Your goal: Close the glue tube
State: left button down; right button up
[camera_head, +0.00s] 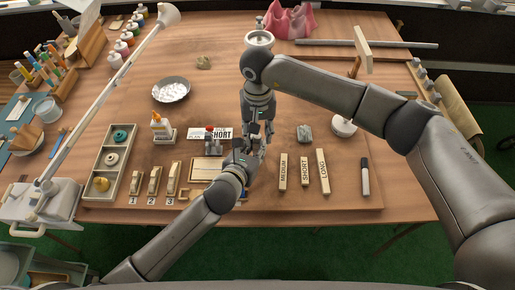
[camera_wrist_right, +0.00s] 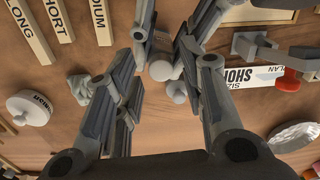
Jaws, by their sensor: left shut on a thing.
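A pale grey-white rounded piece (camera_wrist_right: 160,68) shows between my grippers in the right wrist view, with a smaller pale knob (camera_wrist_right: 177,91) beside it. They may be parts of the glue tube; I cannot tell which is cap or body. My left gripper (camera_head: 245,155) is shut on this piece, reaching in from the top of the wrist view. My right gripper (camera_head: 262,130) points down just above it; its fingers (camera_wrist_right: 162,88) are apart on both sides and do not clearly touch it. In the head view the grippers hide the piece.
A red-topped fixture (camera_head: 209,132) is close to my left gripper. Labelled wooden blocks (camera_head: 304,171), a grey lump (camera_head: 304,133) and a marker (camera_head: 365,176) lie to the right.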

jog(key=shift+r, duration=2.3)
jog(key=shift+c, duration=0.2)
notch_tip(320, 180, up, 2)
jog(key=shift+w+a+r+n, duration=0.1)
jog(key=shift+r+n, duration=0.05)
jog(key=shift+n, duration=0.85)
jog(key=shift+r+n, duration=0.6)
jog(key=shift+n, duration=0.1)
jog(key=shift+f, duration=4.05)
